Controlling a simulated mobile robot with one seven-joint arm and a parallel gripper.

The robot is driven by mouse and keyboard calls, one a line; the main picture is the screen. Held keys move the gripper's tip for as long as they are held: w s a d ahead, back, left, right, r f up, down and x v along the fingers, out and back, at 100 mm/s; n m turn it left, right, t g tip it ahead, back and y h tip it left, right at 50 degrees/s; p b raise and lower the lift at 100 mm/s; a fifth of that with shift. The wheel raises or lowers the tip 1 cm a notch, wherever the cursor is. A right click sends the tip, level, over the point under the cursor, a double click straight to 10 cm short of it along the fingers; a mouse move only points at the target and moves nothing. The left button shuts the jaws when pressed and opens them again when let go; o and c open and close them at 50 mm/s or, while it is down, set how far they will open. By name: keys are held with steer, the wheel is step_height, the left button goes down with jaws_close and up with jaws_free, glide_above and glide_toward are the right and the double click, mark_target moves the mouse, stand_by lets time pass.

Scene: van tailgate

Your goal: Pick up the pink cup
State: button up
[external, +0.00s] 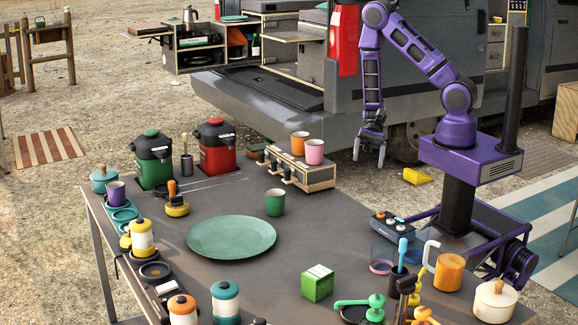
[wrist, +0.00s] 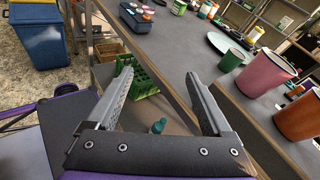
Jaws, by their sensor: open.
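The pink cup (external: 314,152) stands upright on a wooden-sided unit at the table's far edge, beside an orange cup (external: 298,143). In the wrist view the pink cup (wrist: 262,76) is at the right, with the orange cup (wrist: 301,116) nearer the camera. My gripper (external: 369,160) hangs fingers down to the right of the pink cup, apart from it. In the wrist view my gripper (wrist: 158,76) has its two fingers spread, with nothing held between them. Both cups lie outside the fingers, to their right.
A green cup (external: 275,202) and a green plate (external: 232,237) are on the table. Red (external: 216,146) and green (external: 153,160) dispensers stand left of the unit. The van bumper is behind my gripper. A green crate (wrist: 145,82) shows below, beyond the fingers.

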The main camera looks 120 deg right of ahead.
steer(key=w+d+r+m+t+h, duration=0.25)
steer(key=d+m+t+h, duration=0.55)
steer(key=m, duration=0.4)
glide_toward(308, 150)
steer(key=shift+h, duration=0.4)
steer(key=w, duration=0.5)
steer(key=shift+a+f+b, duration=0.2)
steer(key=shift+f+b, duration=0.1)
steer(key=shift+w+a+r, duration=0.1)
steer(key=shift+w+a, duration=0.05)
steer(key=shift+w, duration=0.75)
steer(key=shift+w+a+r, duration=0.1)
steer(key=shift+w+a, duration=0.1)
steer(key=shift+w, duration=0.65)
steer(key=shift+w+a, duration=0.15)
steer(key=shift+w, duration=0.75)
steer(key=c, duration=1.1)
steer(key=shift+c, duration=0.2)
steer(key=shift+r, duration=0.1)
